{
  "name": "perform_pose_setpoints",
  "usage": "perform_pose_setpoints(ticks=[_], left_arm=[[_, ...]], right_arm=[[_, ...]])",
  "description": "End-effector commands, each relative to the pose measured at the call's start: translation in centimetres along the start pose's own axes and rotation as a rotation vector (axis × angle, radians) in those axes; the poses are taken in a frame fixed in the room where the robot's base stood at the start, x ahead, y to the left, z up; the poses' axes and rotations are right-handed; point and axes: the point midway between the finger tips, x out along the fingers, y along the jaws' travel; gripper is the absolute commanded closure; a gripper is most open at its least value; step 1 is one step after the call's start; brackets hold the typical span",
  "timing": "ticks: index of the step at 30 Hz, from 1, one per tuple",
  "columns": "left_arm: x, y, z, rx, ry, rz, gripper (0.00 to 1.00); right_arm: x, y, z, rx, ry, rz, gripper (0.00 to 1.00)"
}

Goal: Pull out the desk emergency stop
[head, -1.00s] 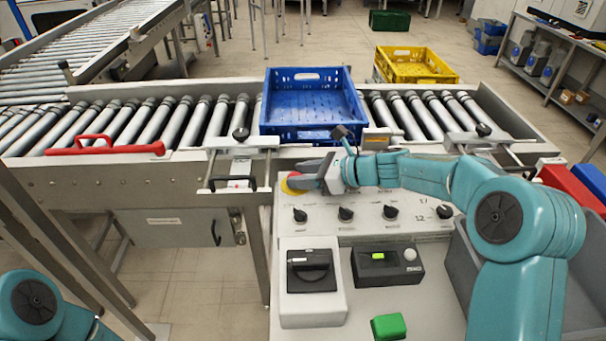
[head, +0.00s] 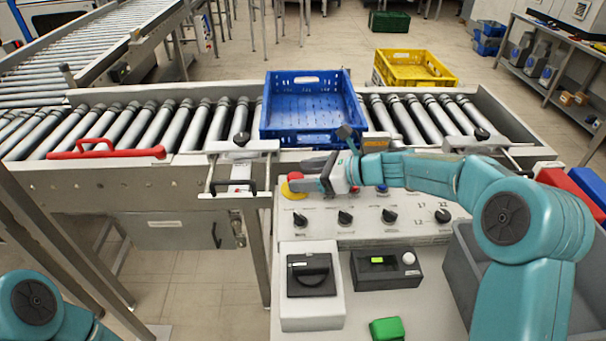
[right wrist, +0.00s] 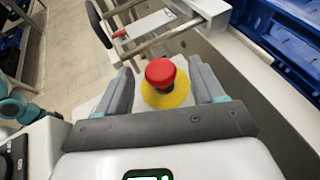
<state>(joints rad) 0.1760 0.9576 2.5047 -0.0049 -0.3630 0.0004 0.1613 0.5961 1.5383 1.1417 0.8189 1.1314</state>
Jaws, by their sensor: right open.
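The desk emergency stop (right wrist: 161,73) is a red mushroom button on a yellow disc, at the upper left of the desk's control panel (head: 400,229). In the head view the emergency stop (head: 291,188) is partly hidden by my right gripper (head: 306,175). My right gripper is open. In the right wrist view its two fingers (right wrist: 161,92) stand on either side of the red button, with visible gaps. I cannot tell whether the button is pressed in. Of my left arm only a teal part shows at the lower left; its gripper is out of view.
Several black knobs (head: 345,217) line the panel. A grey box with a black rotary switch (head: 311,275), a small black device (head: 385,270) and a green block (head: 387,328) lie nearer. A blue crate (head: 291,137) sits on the roller conveyor (head: 140,125) behind. A grey bin (head: 462,262) stands right.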

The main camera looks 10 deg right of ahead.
Motion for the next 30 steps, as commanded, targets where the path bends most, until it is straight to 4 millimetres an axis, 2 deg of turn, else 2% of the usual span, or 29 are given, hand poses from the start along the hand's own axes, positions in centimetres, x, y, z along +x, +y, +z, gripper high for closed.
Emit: perform_pose_setpoints(ticks=[9,15,21,30], left_arm=[[0.4,-0.2,0.0,0.000,0.000,0.000,0.27],[0.5,-0.2,0.0,0.000,0.000,0.000,0.27],[0.6,-0.2,0.0,0.000,0.000,0.000,0.27],[0.6,-0.2,0.0,0.000,0.000,0.000,0.27]], right_arm=[[-8.0,-0.1,0.0,-0.001,0.000,-0.007,0.32],[-12.6,-0.1,0.0,-0.001,0.000,-0.005,0.32],[-14.9,0.0,0.1,-0.002,-0.001,-0.002,0.32],[-15.4,0.1,0.1,-0.001,0.000,0.000,0.32]])
